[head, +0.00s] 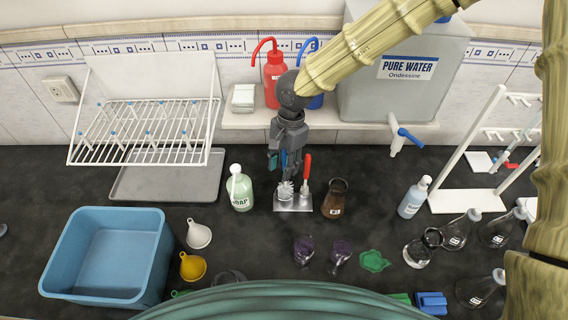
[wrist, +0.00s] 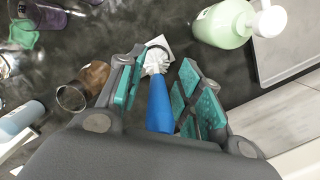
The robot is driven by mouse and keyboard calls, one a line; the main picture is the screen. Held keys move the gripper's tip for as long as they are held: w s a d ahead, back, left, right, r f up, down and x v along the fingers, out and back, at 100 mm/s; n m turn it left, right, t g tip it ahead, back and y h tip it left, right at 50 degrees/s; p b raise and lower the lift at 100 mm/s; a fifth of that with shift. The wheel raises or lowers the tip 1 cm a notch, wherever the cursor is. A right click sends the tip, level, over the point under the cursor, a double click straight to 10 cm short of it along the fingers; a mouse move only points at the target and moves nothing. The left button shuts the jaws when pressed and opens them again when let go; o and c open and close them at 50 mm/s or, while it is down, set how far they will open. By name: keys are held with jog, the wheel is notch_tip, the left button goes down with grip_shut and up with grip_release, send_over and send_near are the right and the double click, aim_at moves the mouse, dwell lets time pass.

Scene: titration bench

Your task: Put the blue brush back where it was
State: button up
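The blue brush has a blue handle (wrist: 160,104) and a white bristle head. The bristle head points away from my wrist. In the head view my gripper (head: 284,160) points down above the left part of a small metal brush holder (head: 293,203). The white bristles (head: 285,190) show at the holder. I cannot tell whether they touch it. A red-handled brush (head: 307,166) stands upright at the holder's right side. The holder is partly hidden in the wrist view.
A soap bottle (head: 240,188) stands close left of the holder and a brown beaker (head: 335,198) close right. A blue tub (head: 108,255), funnels and a drying rack (head: 150,130) are at left. Glass flasks (head: 457,230) and a wash bottle (head: 413,197) are at right.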

notch_tip(320, 180, up, 12)
jog(key=w+d+b, duration=0.1)
jog(key=b, duration=0.1)
jog(key=shift+w+d+b, duration=0.15)
jog(key=shift+b, duration=0.2)
